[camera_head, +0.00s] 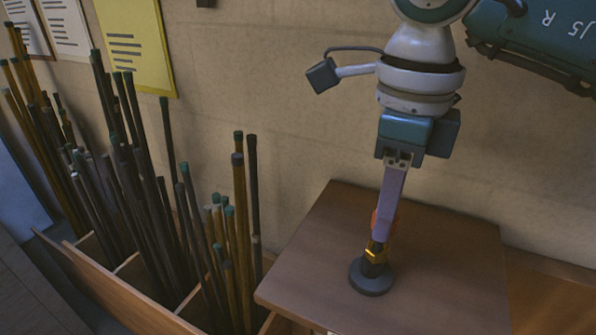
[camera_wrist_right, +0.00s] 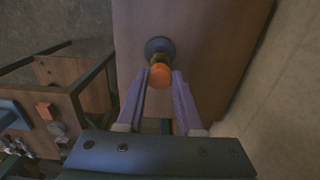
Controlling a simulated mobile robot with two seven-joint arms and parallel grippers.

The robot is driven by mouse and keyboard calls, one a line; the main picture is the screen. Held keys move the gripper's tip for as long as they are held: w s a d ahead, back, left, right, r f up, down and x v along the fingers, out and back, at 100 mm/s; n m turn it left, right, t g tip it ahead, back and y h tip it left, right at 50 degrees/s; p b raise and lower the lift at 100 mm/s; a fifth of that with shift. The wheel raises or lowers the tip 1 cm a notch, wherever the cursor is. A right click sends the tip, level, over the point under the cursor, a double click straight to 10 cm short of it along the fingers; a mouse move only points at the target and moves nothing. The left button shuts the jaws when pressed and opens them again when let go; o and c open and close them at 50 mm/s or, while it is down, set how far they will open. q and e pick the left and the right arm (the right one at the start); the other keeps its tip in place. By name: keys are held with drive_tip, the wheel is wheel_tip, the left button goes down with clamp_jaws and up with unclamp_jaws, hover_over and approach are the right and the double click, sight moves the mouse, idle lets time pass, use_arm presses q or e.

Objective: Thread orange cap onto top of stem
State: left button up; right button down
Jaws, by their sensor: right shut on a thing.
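The orange cap (camera_wrist_right: 160,76) is between the purple fingers of my right gripper (camera_head: 383,234), which is shut on it. In the head view only a sliver of the cap (camera_head: 374,220) shows beside the fingers. The gold-coloured stem (camera_head: 374,252) stands upright on a dark round base (camera_head: 371,281) on the brown tabletop. The fingers point down and the cap is at the stem's top; whether the two touch or are threaded is hidden. In the right wrist view the stem (camera_wrist_right: 158,59) and base (camera_wrist_right: 160,43) line up behind the cap. My left gripper is not in view.
The brown tabletop (camera_head: 455,265) is clear around the base. A wooden bin (camera_head: 150,305) with several upright rods stands to the left. A wall rises close behind the table. The right wrist view shows a small red block (camera_wrist_right: 45,110) on wooden furniture at the left.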

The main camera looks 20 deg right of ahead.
drive_tip(key=shift+f+b, duration=0.35)
